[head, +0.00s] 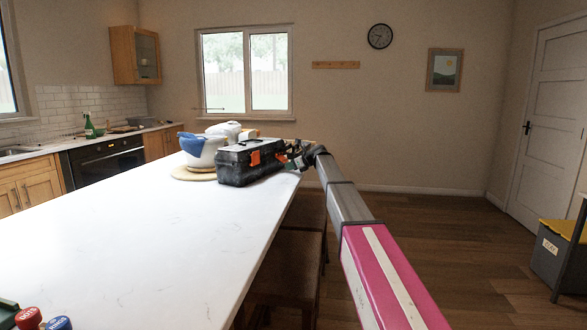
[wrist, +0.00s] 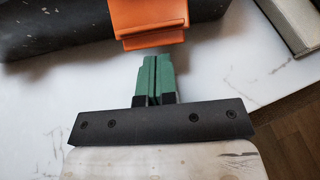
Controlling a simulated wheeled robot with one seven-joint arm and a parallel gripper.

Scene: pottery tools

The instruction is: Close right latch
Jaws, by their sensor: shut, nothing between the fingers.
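A black toolbox (head: 235,170) stands on the white table, with an orange latch (head: 255,158) showing on its long side. In the wrist view, one orange latch (wrist: 150,22) hangs on the dark toolbox wall (wrist: 60,28), with its lower lip sticking out toward me. I cannot tell whether it is fastened. My gripper (wrist: 152,62) has its green fingers together and empty, pointing at the latch just below its lip. Contact is unclear. In the head view, my gripper (head: 292,163) is at the toolbox's right end, and my wrist partly covers that area.
A pale-topped block (wrist: 285,25) lies right of the latch.

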